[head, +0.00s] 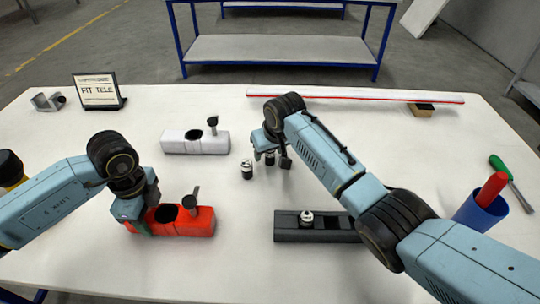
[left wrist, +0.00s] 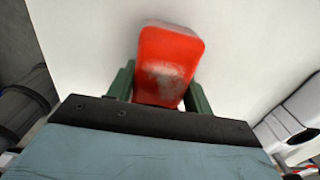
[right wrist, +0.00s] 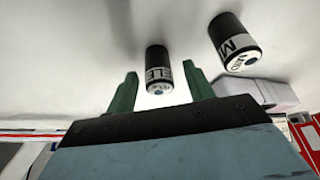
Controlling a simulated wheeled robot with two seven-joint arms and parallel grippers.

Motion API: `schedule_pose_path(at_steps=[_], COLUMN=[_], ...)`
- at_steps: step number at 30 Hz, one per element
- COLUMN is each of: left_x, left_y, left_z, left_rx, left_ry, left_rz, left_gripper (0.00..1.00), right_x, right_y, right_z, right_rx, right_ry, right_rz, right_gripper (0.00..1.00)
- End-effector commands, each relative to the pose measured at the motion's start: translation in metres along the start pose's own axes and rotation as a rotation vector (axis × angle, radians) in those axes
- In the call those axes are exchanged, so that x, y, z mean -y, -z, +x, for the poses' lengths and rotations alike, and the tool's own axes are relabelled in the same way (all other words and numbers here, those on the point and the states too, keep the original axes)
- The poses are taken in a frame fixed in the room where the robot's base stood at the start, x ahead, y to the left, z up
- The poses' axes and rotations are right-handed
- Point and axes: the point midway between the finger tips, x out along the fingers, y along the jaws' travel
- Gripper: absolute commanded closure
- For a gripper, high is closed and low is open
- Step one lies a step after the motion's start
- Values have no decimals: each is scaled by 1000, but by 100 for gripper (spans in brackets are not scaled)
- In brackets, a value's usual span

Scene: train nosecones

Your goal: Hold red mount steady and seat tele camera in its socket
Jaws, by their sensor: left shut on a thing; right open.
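The red mount (head: 201,222) lies on the table at front left, with a dark socket opening and a small post on top. My left gripper (head: 138,222) is shut on its left end; the red end (left wrist: 168,62) shows between the green fingers in the left wrist view. The tele camera (right wrist: 158,72), a small black cylinder with a white label reading "ELE", stands between the open fingers of my right gripper (right wrist: 160,80), with gaps on both sides. In the head view the tele camera (head: 270,158) is partly hidden by the right gripper.
A second cylinder labelled "MID" (right wrist: 234,42) stands beside the tele camera; it also shows in the head view (head: 247,169). A white mount (head: 190,142) stands behind. A dark mount (head: 290,229) holds a small cylinder (head: 307,218). A sign (head: 97,92) reads "FIT TELE". A blue cup (head: 478,212) stands right.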

Motion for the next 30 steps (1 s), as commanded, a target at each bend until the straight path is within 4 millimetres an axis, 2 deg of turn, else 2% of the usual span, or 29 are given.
schedule_pose_path(at_steps=[4,5,15,17,25,30], left_x=[0,0,0,0,0,0], left_y=[0,0,0,0,0,0], left_z=[0,0,0,0,0,0], left_rx=[0,0,0,0,0,0], left_ry=[0,0,0,0,1,1], left_rz=[0,0,0,0,0,0], left_gripper=[66,66,66,66,66,66], right_x=[0,0,0,0,0,0], right_y=[0,0,0,0,3,15], right_z=[0,0,0,-1,-6,-34], right_rx=[-1,-1,0,-1,-3,-7], right_ry=[0,0,0,0,0,0], right_rz=[0,0,0,0,0,1], right_gripper=[48,50,95,100,100,100])
